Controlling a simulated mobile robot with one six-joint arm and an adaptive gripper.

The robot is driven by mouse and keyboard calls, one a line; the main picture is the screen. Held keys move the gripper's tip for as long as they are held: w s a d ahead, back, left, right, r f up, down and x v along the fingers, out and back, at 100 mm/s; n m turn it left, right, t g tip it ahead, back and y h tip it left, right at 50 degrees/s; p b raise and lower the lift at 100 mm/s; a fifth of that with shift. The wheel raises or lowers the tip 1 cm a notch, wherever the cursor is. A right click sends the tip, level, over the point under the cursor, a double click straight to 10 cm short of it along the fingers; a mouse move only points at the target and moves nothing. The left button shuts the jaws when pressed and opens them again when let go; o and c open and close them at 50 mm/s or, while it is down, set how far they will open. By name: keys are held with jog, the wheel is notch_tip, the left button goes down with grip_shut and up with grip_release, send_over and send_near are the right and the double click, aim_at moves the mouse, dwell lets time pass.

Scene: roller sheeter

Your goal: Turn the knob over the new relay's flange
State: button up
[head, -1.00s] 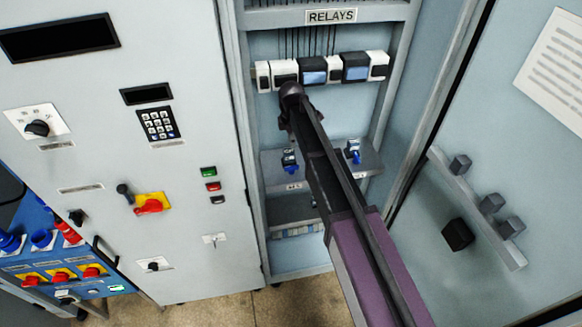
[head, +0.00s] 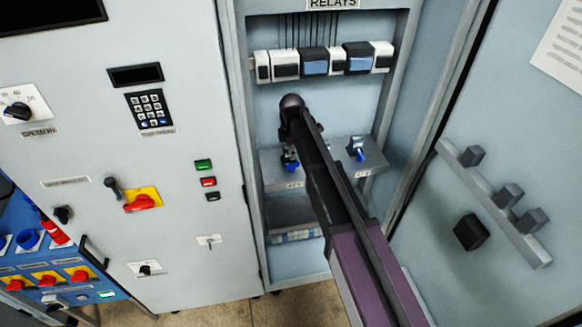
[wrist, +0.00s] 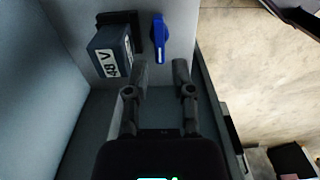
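In the wrist view a dark blue-grey relay (wrist: 112,52) with a white 48 V label sits in a black socket on a pale surface. A blue knob (wrist: 159,40) stands beside it. My gripper (wrist: 161,72) is open, with its fingers apart and nothing between them. The knob lies just beyond the fingertips, roughly between their lines. In the head view, small blue parts (head: 290,164) show on the shelf at the left, partly hidden by my arm. A second blue knob (head: 359,155) shows at the right. The flange cannot be made out.
The grey shelf (head: 270,170) lies inside the open cabinet. A row of relays (head: 314,61) is mounted above it. The open cabinet door (head: 440,240) stands at the right with a rail of dark blocks (head: 508,194). A control panel (head: 190,110) is at the left.

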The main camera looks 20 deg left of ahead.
aim_at(292, 164)
jog(key=shift+f+b, duration=2.25)
jog(key=shift+f, duration=0.25)
